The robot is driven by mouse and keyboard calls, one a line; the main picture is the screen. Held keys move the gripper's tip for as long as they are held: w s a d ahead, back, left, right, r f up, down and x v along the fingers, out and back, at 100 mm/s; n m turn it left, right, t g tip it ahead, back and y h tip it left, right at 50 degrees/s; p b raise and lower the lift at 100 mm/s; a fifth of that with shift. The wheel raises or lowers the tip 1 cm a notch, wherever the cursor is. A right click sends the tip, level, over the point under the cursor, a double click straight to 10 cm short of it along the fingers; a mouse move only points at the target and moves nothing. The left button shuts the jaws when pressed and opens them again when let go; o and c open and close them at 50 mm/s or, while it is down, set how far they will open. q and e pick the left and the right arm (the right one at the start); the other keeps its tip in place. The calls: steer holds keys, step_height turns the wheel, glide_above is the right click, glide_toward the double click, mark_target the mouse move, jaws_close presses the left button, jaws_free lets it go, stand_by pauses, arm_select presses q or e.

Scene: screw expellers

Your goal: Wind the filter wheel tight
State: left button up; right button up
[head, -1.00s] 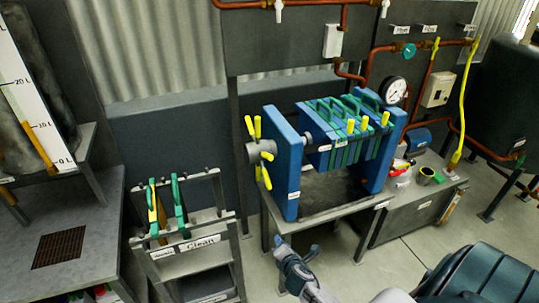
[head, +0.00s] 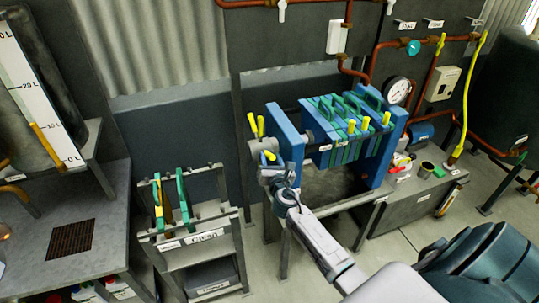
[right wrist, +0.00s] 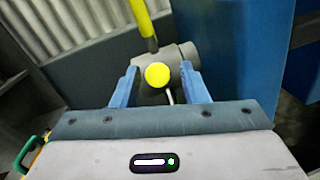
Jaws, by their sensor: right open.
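The filter wheel (head: 258,146) is a grey hub with yellow-tipped spokes at the left end of the blue filter press (head: 292,145). Its lower part is hidden behind my right gripper (head: 273,170), which is raised in front of it. In the right wrist view the grey hub (right wrist: 178,62) and a yellow spoke (right wrist: 143,20) show ahead. A yellow knob end (right wrist: 157,75) appears between the two blue fingers of my open right gripper (right wrist: 160,82). I cannot tell whether the fingers touch it. Green and blue plates (head: 345,130) stand in the press. My left gripper is not in view.
A grey rack (head: 205,222) labelled "Clean" holds green and yellow plates left of the press. A pressure gauge (head: 398,91) and copper pipes are behind it. Open floor lies in front of the press.

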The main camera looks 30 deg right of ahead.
steer(key=shift+x, duration=0.85)
steer(key=shift+c, duration=0.4)
jaws_close()
